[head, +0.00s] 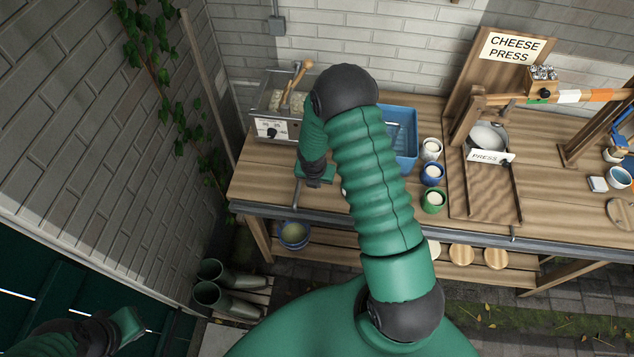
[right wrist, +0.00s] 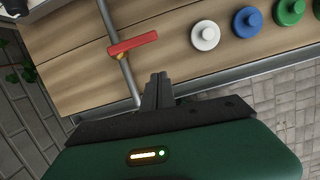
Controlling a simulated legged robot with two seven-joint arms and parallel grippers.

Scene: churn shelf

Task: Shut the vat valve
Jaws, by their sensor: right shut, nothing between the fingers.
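The vat (head: 272,128) is a steel box with pale curds in it at the back left of the bench. A thin metal pipe (head: 297,192) comes down at the bench's front edge. In the right wrist view a red valve handle (right wrist: 133,44) lies crosswise over the pipe (right wrist: 128,75). My right gripper (right wrist: 158,80) is shut and empty, just to the right of the pipe and nearer the camera than the handle, apart from it in the picture. In the head view my right arm hides the handle. My left gripper (head: 135,318) is at the lower left, away from the bench; its fingers are unclear.
A blue tub (head: 403,130) stands behind my right arm. White, blue and green cups (head: 433,200) stand right of it, then the cheese press (head: 487,140). A blue bucket (head: 293,235) is below the pipe. Boots (head: 222,285) lie at the left wall.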

